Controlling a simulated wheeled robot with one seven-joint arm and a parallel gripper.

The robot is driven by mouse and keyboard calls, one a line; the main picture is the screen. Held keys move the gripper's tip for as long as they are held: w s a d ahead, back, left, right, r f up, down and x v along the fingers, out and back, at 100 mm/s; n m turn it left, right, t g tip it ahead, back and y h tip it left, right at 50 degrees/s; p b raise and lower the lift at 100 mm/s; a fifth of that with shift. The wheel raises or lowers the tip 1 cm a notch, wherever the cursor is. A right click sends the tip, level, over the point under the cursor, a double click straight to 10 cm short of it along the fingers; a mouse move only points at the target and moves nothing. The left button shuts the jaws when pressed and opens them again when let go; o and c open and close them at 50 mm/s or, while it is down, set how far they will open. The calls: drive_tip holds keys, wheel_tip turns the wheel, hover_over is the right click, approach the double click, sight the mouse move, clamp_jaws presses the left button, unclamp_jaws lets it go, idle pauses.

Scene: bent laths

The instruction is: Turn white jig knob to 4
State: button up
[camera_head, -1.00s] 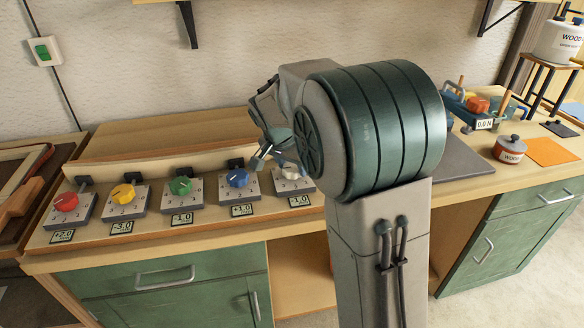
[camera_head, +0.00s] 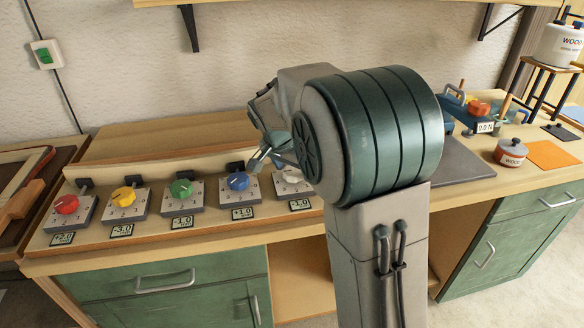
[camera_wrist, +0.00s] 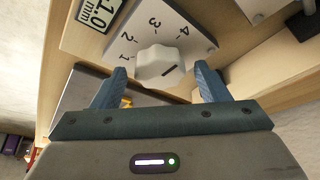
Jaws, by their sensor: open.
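The white jig knob (camera_wrist: 158,65) sits on a pale dial plate (camera_wrist: 205,38) marked 1 to 4 in the wrist view. A dark line shows on the knob's right side; I cannot tell for sure which number it points to. My gripper (camera_wrist: 161,80) is open, with one blue finger on each side of the knob's near side, and a gap on both sides. In the head view the knob (camera_head: 291,175) is at the right end of the knob row, partly hidden by my arm. My gripper (camera_head: 262,157) is just left of and above it there.
Blue (camera_head: 238,181), green (camera_head: 180,188), yellow (camera_head: 124,195) and red (camera_head: 66,204) knobs stand in a row to the left, the blue one close to my gripper. A small display (camera_head: 300,204) reading -1.0 lies before the white knob's plate.

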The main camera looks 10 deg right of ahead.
drive_tip(key=v, duration=1.3)
drive_tip(key=shift+s+r+p, duration=0.2)
drive_tip(key=shift+r+p, duration=0.1)
drive_tip(key=shift+p, duration=0.05)
drive_tip(key=shift+a, duration=0.15)
drive_tip(key=s+d+f+n+y+p, duration=0.1)
drive_tip(key=s+f+n+p, duration=0.1)
drive_tip(key=s, duration=0.5)
drive_tip(key=s+d+f+n+y+p, duration=0.1)
drive_tip(key=s+n, duration=0.3)
drive_tip(key=s, duration=0.4)
drive_tip(key=s+d+f+n+y+p, duration=0.1)
drive_tip(key=s+d+f+n+p, duration=0.1)
drive_tip(key=s, duration=0.6)
drive_tip(key=shift+s+d+f+n+p, duration=0.25)
drive_tip(key=shift+f+n+p, duration=0.1)
drive_tip(key=shift+n+p, duration=0.15)
